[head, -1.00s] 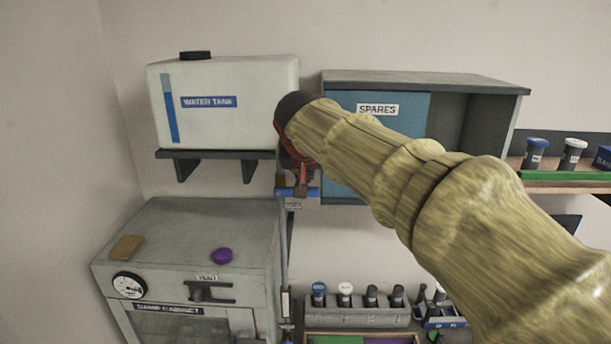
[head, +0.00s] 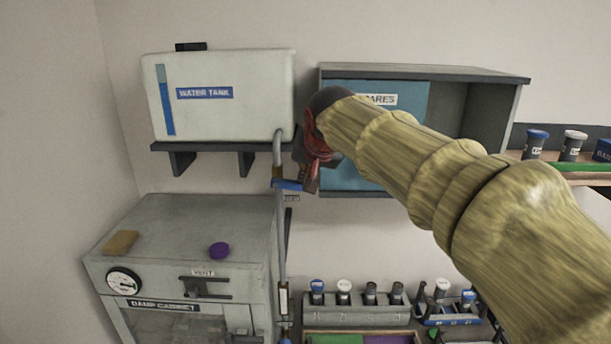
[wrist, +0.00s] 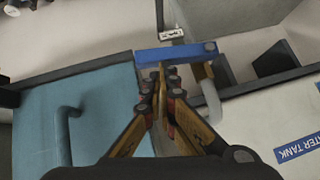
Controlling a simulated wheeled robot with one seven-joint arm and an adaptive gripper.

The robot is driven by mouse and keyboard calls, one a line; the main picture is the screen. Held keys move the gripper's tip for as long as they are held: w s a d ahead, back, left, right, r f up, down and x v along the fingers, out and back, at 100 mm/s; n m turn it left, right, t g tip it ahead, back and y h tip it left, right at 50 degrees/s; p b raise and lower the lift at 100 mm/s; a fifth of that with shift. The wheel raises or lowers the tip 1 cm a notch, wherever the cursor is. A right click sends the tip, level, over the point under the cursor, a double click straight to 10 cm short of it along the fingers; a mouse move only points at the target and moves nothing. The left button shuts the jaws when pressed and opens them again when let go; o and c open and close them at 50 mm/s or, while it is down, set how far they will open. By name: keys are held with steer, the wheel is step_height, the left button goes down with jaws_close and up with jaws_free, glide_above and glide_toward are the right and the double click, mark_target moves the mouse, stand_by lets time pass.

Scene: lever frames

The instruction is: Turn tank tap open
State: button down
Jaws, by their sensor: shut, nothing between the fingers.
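The white water tank (head: 220,95) sits on a wall shelf at the upper left of the head view. A grey pipe (head: 281,235) runs down from its right end. The tap's blue lever (head: 287,184) crosses the pipe just below the shelf and points right. In the wrist view the lever (wrist: 172,54) lies across the picture just beyond my fingertips. My gripper (head: 313,186) is shut and empty, at the lever's right end. Its fingertips (wrist: 167,72) overlap the lever's edge in the wrist view; I cannot tell whether they touch it.
The blue-doored spares cabinet (head: 349,177) is close behind and right of my gripper. The tank shelf (head: 215,147) is to the left. The damp cabinet (head: 180,225) stands below, with a sponge and purple knob on top. A vial rack (head: 355,315) is lower right.

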step_height(320, 180, down, 10)
steer(key=a+m+t+y+b, duration=0.2)
steer(key=m+y+b, duration=0.4)
steer(key=b, duration=2.2)
steer(key=shift+a+f+t+y, duration=0.15)
steer(key=shift+a+t+y, duration=0.25)
steer(key=shift+y, duration=1.1)
steer(key=shift+a+b, duration=0.1)
steer(key=shift+b, duration=0.3)
